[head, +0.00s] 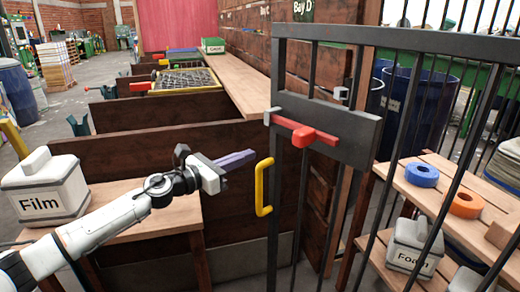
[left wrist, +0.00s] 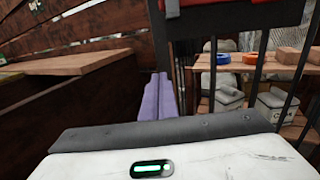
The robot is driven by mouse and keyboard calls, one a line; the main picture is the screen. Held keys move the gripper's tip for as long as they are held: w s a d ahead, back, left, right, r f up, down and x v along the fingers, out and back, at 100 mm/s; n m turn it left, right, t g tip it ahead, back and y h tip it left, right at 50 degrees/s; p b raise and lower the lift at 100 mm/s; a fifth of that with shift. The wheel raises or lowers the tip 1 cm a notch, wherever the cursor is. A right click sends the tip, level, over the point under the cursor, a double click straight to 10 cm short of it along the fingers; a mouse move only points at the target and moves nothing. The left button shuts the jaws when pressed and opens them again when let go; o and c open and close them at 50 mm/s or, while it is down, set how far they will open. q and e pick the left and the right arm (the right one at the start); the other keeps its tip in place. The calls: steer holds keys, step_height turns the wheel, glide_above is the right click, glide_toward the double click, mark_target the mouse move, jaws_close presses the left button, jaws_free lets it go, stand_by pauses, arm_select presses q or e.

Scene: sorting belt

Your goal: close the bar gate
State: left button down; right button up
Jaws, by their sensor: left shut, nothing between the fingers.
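The dark bar gate (head: 345,36) stands upright in the middle of the head view. It carries a red latch bar (head: 312,135) on a dark plate and a yellow handle (head: 259,190) on its left edge. My left gripper (head: 250,155), with purple fingers, is shut and empty. In the picture it is just left of the handle; I cannot tell whether it touches the gate. In the left wrist view the fingers (left wrist: 158,78) point toward the gate's dark post (left wrist: 160,35). How far the gate stands open is unclear. My right gripper is not in view.
A white Film container (head: 42,185) stands on a wooden table at left. Brown wooden partitions (head: 160,150) lie behind my left arm. Behind the bars at right, a wooden shelf (head: 410,190) holds a blue ring (head: 421,175), an orange ring (head: 466,205) and a Foam container (head: 412,246).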

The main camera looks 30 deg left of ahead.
mark_target(270, 147)
arm_select(q)
steer(key=x, duration=0.4)
steer(key=shift+w+d+p, duration=0.1)
steer(key=shift+w+p, duration=0.2)
steer(key=shift+p, duration=0.1)
steer(key=shift+w+d, duration=0.2)
steer(key=shift+w, duration=0.35)
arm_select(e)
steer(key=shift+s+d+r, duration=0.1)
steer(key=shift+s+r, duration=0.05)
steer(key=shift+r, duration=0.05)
